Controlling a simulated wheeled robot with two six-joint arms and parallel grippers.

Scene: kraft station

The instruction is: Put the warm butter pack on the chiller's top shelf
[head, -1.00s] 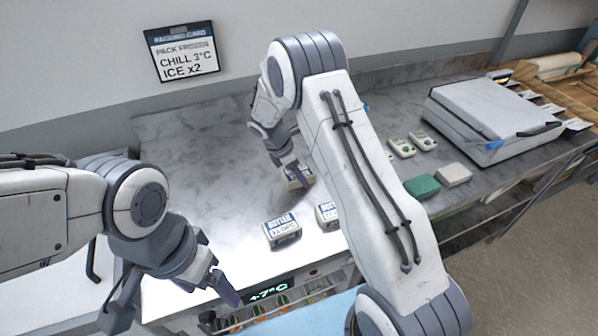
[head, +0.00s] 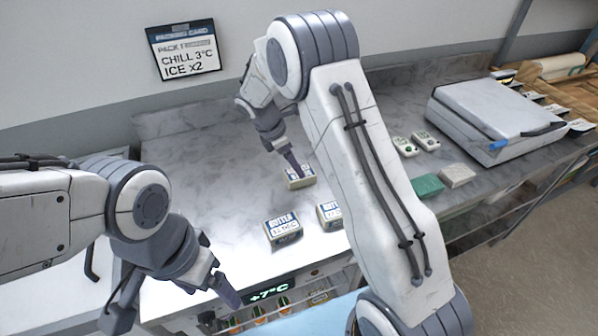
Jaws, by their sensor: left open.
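Three small butter packs are on the marble counter: a front left one (head: 283,230), one beside it (head: 329,215) partly behind my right arm, and one further back (head: 300,180). Their temperature labels are too small to read surely, so I cannot tell which is warm. The chiller (head: 267,290) is under the counter's front edge, its display reading about +7°C; several items show inside, its shelves only partly. My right gripper (head: 294,163) is at the back pack; its jaws are not clear. My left gripper (head: 172,303) is open and empty, left of the chiller front.
A packing card (head: 184,50) on the wall reads chill 3°C, ice x2. A grey-white box with a lid (head: 490,115), a green block (head: 427,186), a pale block (head: 457,175) and two small white devices (head: 415,143) are on the right. The counter's left part is clear.

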